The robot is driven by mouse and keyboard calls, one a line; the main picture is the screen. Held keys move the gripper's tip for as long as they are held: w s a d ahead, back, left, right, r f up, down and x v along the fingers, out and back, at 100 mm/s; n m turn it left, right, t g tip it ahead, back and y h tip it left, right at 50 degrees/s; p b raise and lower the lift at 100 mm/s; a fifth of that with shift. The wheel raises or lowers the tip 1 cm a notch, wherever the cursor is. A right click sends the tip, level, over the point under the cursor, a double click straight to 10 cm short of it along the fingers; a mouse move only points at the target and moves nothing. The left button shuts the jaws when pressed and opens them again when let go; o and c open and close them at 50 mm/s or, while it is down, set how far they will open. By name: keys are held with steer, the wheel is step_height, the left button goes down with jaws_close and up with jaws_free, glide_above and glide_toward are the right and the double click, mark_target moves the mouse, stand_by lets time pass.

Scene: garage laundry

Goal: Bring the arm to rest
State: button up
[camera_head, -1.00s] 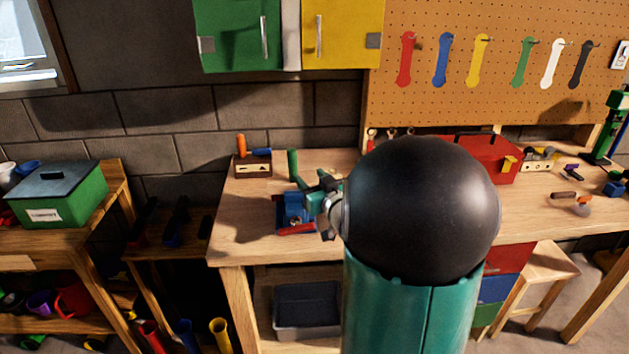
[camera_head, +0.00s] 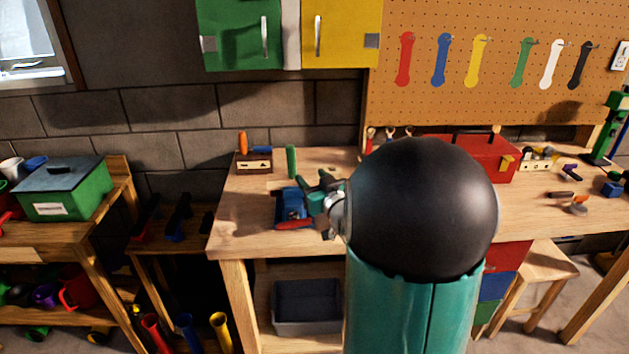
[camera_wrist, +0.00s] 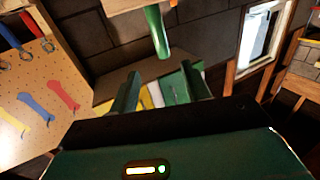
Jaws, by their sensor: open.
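My gripper (camera_head: 318,188) is at the left end of the wooden workbench (camera_head: 250,225) in the head view, partly hidden behind the black ball-shaped joint of my arm. In the wrist view my gripper (camera_wrist: 160,92) shows two green fingers spread apart with nothing held between them. A blue and red vise-like object (camera_head: 291,205) is beside the fingers in the head view. I cannot tell whether they touch. A green upright cylinder (camera_head: 291,160) stands just behind; a similar green cylinder (camera_wrist: 157,32) shows beyond the fingers in the wrist view.
A small wooden tool block (camera_head: 254,161) and a red toolbox (camera_head: 485,157) stand on the bench. A green lidded box (camera_head: 75,205) is on the left table. A pegboard (camera_head: 500,105) and green and yellow cabinets (camera_head: 340,35) are on the wall. The bench's front left is clear.

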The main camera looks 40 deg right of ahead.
stand_by(0.3)
steer(key=s+a+r+g, duration=0.1)
steer(key=s+a+g, duration=0.15)
steer(key=a, duration=0.45)
steer(key=s+a+r+g, duration=0.2)
steer(key=a+g, duration=0.1)
steer(key=a, duration=0.3)
steer(key=s+a+f+n+g+y, duration=0.2)
steer(key=s+a+g, duration=0.4)
steer(key=s+a, duration=1)
steer(key=shift+s+f+y, duration=0.35)
steer(key=shift+s+y, duration=0.55)
steer(key=shift+s, duration=0.25)
steer(key=shift+g, duration=0.25)
